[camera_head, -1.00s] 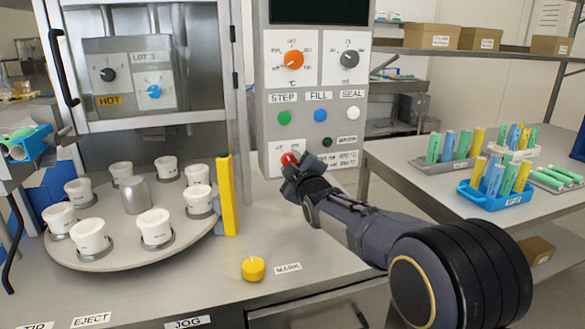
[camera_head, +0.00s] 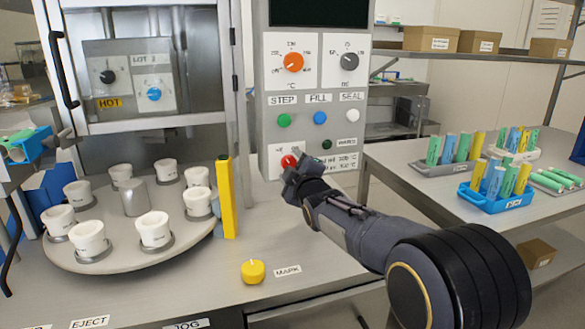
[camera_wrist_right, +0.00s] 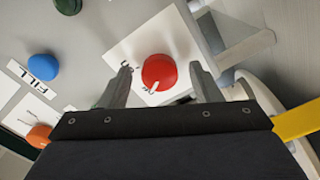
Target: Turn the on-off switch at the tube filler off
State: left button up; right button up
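The on-off switch is a red round knob (camera_head: 289,161) low on the tube filler's grey panel (camera_head: 263,130), partly covered by my right gripper in the head view. In the right wrist view the red knob (camera_wrist_right: 159,72) sits on a white plate, with a white pointer mark at its lower edge. My right gripper (camera_head: 287,172) is at the knob. In the right wrist view its fingers (camera_wrist_right: 160,75) are apart, one on each side of the knob, with a visible gap on both sides. My left gripper is not in view.
Above the switch are a green button (camera_head: 284,120), a blue button (camera_head: 320,117), a white button (camera_head: 352,115) and an orange dial (camera_head: 293,62). A turntable (camera_head: 110,262) with white cups and a yellow post (camera_head: 226,200) stand to the left. A yellow knob (camera_head: 253,272) is in front.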

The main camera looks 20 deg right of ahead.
jog(key=shift+s, duration=0.15)
jog(key=s, duration=0.7)
jog(key=shift+s+d, duration=0.15)
jog(key=shift+s, duration=0.15)
